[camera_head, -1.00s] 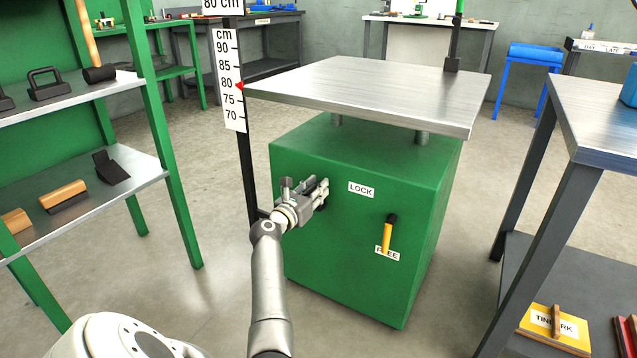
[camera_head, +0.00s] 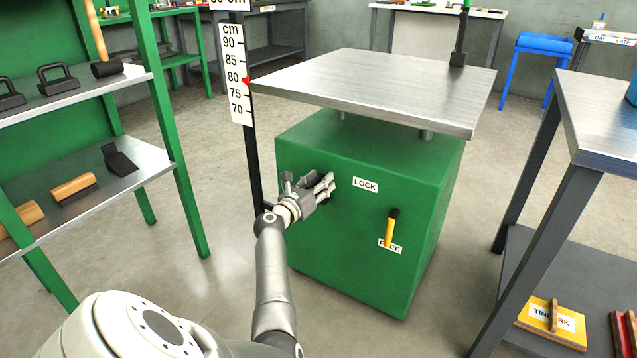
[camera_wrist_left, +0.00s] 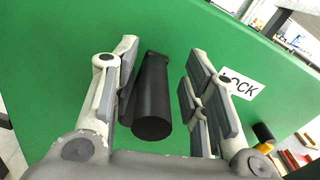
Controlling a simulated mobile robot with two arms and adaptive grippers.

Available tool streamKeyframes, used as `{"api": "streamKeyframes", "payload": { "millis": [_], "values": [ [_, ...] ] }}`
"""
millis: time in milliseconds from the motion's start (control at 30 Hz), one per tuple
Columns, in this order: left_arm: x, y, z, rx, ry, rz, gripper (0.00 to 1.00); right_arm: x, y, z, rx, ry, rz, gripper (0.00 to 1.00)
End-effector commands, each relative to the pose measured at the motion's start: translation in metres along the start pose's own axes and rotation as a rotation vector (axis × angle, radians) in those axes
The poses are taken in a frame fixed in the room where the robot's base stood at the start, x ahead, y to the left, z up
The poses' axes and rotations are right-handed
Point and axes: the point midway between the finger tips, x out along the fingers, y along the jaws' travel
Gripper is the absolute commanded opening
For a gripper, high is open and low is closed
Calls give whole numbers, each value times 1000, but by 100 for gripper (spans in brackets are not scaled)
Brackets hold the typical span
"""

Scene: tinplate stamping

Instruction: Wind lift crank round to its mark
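The lift is a green cabinet (camera_head: 350,250) with a steel table top (camera_head: 375,85) above it. In the wrist view the crank's black round handle (camera_wrist_left: 153,100) points toward me from the green face. My left gripper (camera_head: 328,186) is at the upper left of the cabinet front and hides the crank in the head view. In the wrist view its fingers (camera_wrist_left: 160,80) are apart on either side of the handle, the left finger closer. The red pointer (camera_head: 246,81) sits just below 80 on the cm scale (camera_head: 235,75). My right gripper is not in view.
A yellow lever with a black knob (camera_head: 391,228) points down at the FREE label, below and right of the LOCK label (camera_head: 365,185). A green shelf rack (camera_head: 178,190) stands at left, a grey bench (camera_head: 560,190) at right. The floor between is clear.

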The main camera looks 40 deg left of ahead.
Motion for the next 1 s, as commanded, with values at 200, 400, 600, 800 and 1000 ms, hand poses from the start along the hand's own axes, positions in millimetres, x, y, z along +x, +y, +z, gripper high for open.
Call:
{"api": "streamKeyframes", "payload": {
  "millis": [200, 400, 600, 800, 1000],
  "values": [
    [-4, 2, 1, 4, -2, 5, 41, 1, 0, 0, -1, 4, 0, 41],
    [-25, 2, 0, 6, -1, 5, 41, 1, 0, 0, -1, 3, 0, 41],
    [-60, 1, 0, 5, 0, 4, 41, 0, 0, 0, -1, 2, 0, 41],
    [-94, 0, -1, 3, 1, 2, 41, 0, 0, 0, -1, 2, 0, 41],
    [-115, -1, -1, 1, 2, -1, 41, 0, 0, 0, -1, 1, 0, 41]
  ]
}}
